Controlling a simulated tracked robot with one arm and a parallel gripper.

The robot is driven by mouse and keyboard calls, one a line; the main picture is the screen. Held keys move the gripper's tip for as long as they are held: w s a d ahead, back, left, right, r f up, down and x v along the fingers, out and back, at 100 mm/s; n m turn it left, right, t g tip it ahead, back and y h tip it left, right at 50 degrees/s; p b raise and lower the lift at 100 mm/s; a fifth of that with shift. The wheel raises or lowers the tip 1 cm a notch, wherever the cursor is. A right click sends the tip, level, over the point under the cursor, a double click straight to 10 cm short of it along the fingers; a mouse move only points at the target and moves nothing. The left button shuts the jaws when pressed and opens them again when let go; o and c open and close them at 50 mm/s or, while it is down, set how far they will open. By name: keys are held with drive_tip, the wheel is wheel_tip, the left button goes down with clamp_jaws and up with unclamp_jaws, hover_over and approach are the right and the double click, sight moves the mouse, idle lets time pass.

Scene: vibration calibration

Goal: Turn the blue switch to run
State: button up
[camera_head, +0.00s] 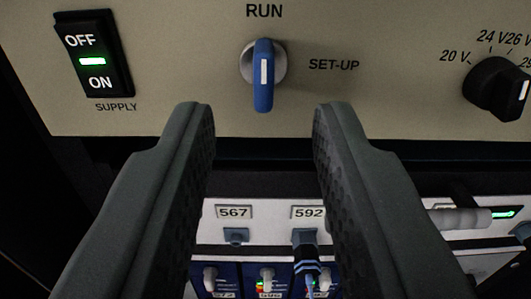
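The blue switch (263,80) sits on the beige panel at the upper middle of the view, on a round grey base. Its handle stands upright in the picture, with its white mark lined up under the word RUN. The word SET-UP is to its right. My gripper (263,112) is open, with one dark finger on each side and a wide empty gap between them. The fingertips appear just below the switch, to its left and right. I cannot tell how far they are from the panel.
A black OFF/ON supply switch (93,54) with a green light is at the upper left. A black voltage knob (496,88) is at the right. Below the panel, a white strip (268,230) carries labels 567 and 592, with a plugged connector (306,262) under 592.

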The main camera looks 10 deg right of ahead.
drive_tip(key=s, duration=0.9)
drive_tip(key=shift+s+a, duration=0.15)
drive_tip(key=shift+a, duration=0.2)
drive_tip(key=shift+f, duration=0.1)
